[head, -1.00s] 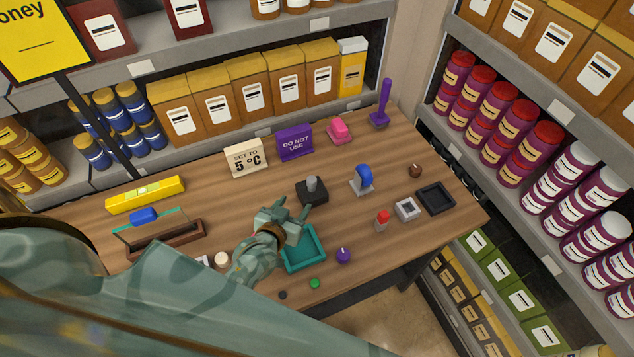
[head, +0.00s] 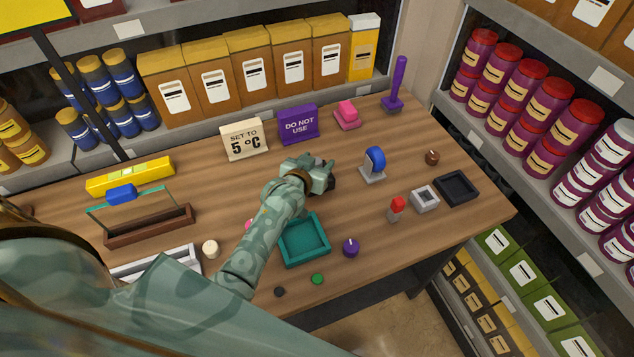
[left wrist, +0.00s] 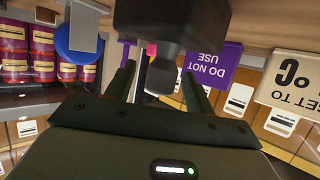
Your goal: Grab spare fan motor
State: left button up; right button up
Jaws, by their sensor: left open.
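A dark block with a grey post on it, which I take for the spare fan motor, stands on the table behind the teal tray. In the head view my left gripper (head: 322,170) is over it and hides most of it; a dark edge (head: 332,184) shows beside the fingers. In the upside-down left wrist view the dark block (left wrist: 172,25) fills the top middle. Its narrower part (left wrist: 163,76) and pale post reach down between the two fingers of my left gripper (left wrist: 158,72). The fingers are apart, on either side. I cannot tell whether they touch it. My right gripper is out of view.
The teal tray (head: 283,245) lies below my left forearm. A blue round part on a grey stand (head: 373,177) is to the right. A "DO NOT USE" sign (head: 298,124) and a "SET TO 5 °C" sign (head: 244,139) stand behind. A purple knob (head: 351,247) is in front.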

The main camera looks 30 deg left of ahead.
pick_arm(q)
jog(key=shift+r, duration=0.15)
grip_shut()
dwell(1.2)
